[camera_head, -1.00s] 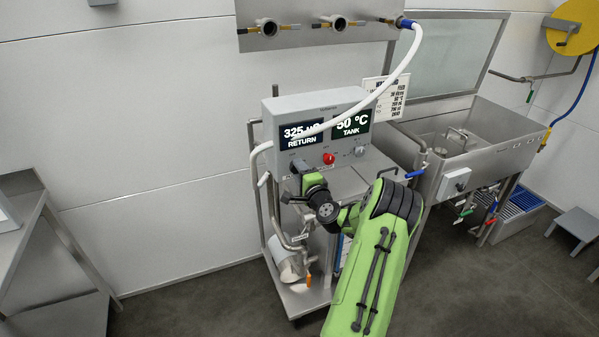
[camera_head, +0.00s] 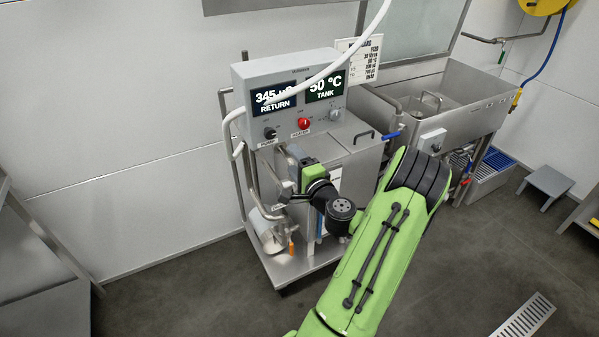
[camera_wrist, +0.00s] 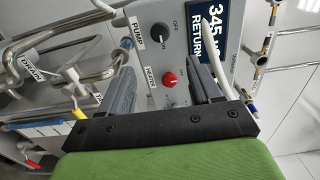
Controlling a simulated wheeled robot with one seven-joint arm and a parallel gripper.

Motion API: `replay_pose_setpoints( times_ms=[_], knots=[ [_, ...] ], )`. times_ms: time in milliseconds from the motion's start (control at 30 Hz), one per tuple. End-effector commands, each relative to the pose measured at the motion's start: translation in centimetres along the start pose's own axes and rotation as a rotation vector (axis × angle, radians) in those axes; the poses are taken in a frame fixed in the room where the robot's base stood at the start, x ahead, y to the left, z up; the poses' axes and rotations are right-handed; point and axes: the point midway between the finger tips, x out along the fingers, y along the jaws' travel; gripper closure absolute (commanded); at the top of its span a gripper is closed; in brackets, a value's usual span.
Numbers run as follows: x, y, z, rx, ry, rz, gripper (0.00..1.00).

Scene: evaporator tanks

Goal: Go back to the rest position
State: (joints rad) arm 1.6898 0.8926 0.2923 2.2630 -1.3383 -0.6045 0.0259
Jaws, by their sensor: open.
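My gripper (camera_wrist: 168,88) is open and empty in the wrist view. Its two grey fingers stand apart, with the red heater knob (camera_wrist: 169,79) and the black pump knob (camera_wrist: 159,33) of the control box showing between and beyond them. In the head view my gripper (camera_head: 281,180) is at the end of my green arm, below the control box (camera_head: 290,95) and in front of the cart. Its fingertips are small there. The box's displays read 345 and 50 °C.
A wheeled steel cart (camera_head: 300,262) carries the box, pipes and a pump (camera_head: 268,232). A white hose (camera_head: 335,68) arches over the box. A steel sink (camera_head: 480,105) stands to the right, a steel table (camera_head: 45,305) at left.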

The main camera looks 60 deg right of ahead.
Motion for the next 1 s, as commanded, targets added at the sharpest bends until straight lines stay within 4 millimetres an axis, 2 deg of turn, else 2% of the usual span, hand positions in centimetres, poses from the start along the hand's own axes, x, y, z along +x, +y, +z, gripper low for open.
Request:
replay_pose_setpoints(
  times_ms=[100,200,833,867,933,967,1000],
  knots=[
    [-2.0,0.2,-0.1,0.001,0.002,0.001,0.37],
    [-2.7,0.1,0.0,-0.001,0.0,0.0,0.37],
    [-2.7,-0.1,0.3,-0.006,-0.009,0.001,0.37],
    [-2.5,-0.3,0.8,-0.017,-0.024,0.004,0.37],
    [-1.8,-0.9,3.5,-0.074,-0.106,0.023,0.37],
    [-1.4,-1.3,5.4,-0.113,-0.163,0.036,0.37],
    [-1.1,-1.8,8.5,-0.181,-0.256,0.059,0.37]
  ],
)
